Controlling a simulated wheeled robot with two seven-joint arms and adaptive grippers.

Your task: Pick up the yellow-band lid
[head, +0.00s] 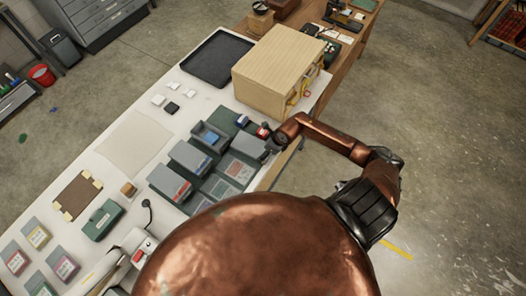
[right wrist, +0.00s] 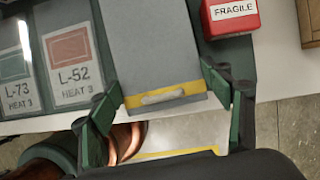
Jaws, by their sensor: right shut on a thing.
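The yellow-band lid (right wrist: 160,55) is a flat grey panel with a yellow band and a pale grip slot along its near edge in the right wrist view. My right gripper (right wrist: 164,92) has its green-padded fingers at the two sides of the lid near that band, shut on it. In the head view the lid (head: 249,147) is a small grey patch beside my right gripper (head: 274,141), at the table's right edge. I cannot tell whether the lid is clear of what lies under it.
A red box marked FRAGILE (right wrist: 230,15) sits close beside the right finger. Labelled boxes L-52 (right wrist: 72,62) and L-73 (right wrist: 15,70) are left of the lid. A wooden cabinet (head: 268,72) and black tray (head: 217,58) stand farther back. A bare mat (head: 135,143) lies left.

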